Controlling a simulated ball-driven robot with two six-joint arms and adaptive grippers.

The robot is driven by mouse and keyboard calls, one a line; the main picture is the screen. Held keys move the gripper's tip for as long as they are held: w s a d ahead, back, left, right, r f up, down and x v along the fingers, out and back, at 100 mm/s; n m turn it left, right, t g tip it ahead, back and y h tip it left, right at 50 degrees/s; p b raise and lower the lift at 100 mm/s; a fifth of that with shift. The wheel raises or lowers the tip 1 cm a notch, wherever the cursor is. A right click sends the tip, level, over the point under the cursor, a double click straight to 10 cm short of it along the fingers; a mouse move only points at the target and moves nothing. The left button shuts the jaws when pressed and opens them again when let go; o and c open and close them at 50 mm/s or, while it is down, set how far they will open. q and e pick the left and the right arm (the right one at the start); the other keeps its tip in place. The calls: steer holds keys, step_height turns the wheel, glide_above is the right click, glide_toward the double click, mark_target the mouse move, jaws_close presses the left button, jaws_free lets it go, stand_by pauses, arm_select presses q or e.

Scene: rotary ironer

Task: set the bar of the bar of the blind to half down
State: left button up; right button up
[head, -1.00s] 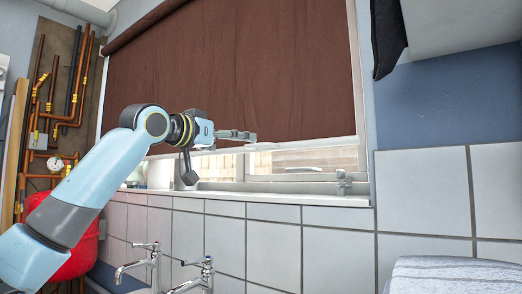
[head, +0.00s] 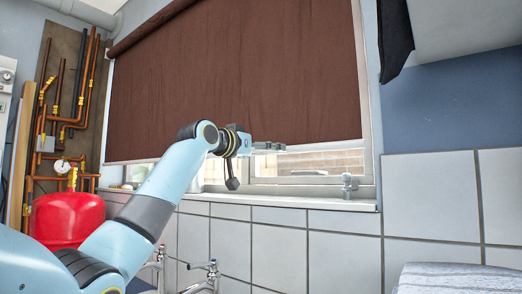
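The brown roller blind (head: 235,75) hangs over most of the window, and only a low strip of glass shows beneath it. Its pale bottom bar (head: 325,145) runs along the lower edge, a little above the sill. My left gripper (head: 270,148) is at the bar, near the middle of its length. The fingers point right and overlap the bar in the picture. They are seen nearly side-on, so I cannot tell whether they are closed on it. The part of the bar behind the fingers is hidden. My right gripper is not in view.
The white window sill (head: 300,201) with a window catch (head: 348,187) lies below. Taps (head: 205,275) stand under my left arm. A red tank (head: 66,219) and copper pipes are at left. A dark cloth (head: 395,38) hangs at upper right.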

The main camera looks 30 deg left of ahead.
arm_select(q)
steer(key=c, duration=1.3)
step_height(320, 180, up, 29)
steer(key=p, duration=2.2)
steer(key=shift+f, duration=0.1)
steer(key=shift+c, duration=0.2)
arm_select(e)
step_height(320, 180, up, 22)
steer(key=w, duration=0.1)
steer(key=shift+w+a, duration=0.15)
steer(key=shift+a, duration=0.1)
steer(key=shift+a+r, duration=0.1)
arm_select(q)
steer(key=o, duration=1.5)
steer(key=shift+f, duration=0.15)
